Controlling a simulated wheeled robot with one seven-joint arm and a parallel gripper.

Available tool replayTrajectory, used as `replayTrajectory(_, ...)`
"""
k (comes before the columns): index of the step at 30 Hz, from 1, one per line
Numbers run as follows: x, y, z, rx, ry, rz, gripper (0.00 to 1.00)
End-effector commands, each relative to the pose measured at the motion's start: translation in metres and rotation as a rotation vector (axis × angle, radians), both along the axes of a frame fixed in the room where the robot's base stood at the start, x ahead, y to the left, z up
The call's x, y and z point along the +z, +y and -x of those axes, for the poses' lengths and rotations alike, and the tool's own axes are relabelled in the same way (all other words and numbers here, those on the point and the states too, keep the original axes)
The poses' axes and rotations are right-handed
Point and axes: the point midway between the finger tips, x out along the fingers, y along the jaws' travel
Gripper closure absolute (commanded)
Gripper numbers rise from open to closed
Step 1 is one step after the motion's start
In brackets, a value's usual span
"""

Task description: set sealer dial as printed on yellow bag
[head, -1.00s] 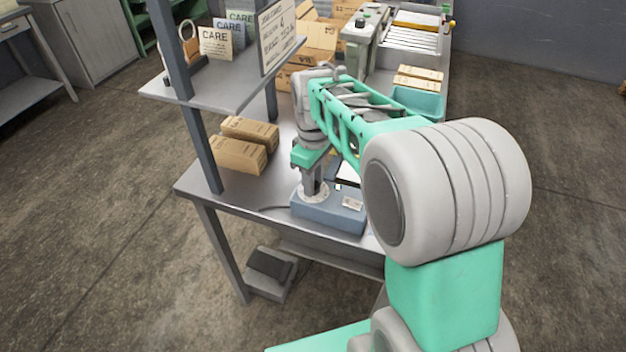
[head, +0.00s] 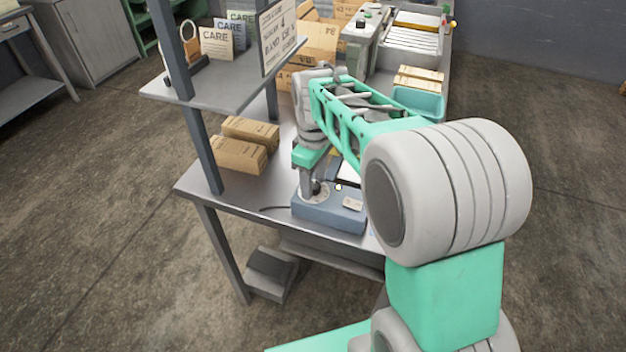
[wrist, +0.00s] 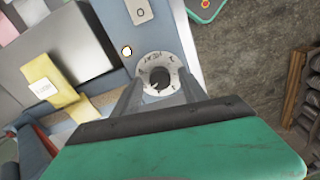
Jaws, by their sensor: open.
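The blue-grey sealer (head: 328,212) stands at the near end of the metal table. Its dial (wrist: 159,76) has a dark knob on a pale round plate with printed marks, too small to read surely.
A small glowing lamp (wrist: 127,50) and a pale label plate (wrist: 139,11) sit near the dial. Cardboard boxes (head: 240,155) lie on the table left of my arm. A shelf (head: 222,85) on posts overhangs the table. A teal tray (head: 420,103) stands farther back.

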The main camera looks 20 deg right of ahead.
Motion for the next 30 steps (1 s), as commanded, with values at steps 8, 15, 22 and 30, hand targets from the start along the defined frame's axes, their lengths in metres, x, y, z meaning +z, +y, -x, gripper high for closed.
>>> replayTrajectory(8, 0.026, 0.0, -0.001, 0.0, -0.006, 0.0, 0.5)
replayTrajectory(15, 0.07, 0.0, -0.001, 0.0, -0.003, 0.0, 0.5)
replayTrajectory(22, 0.078, 0.0, 0.0, 0.001, 0.0, 0.0, 0.5)
replayTrajectory(30, 0.078, 0.0, 0.002, -0.012, -0.006, 0.0, 0.5)
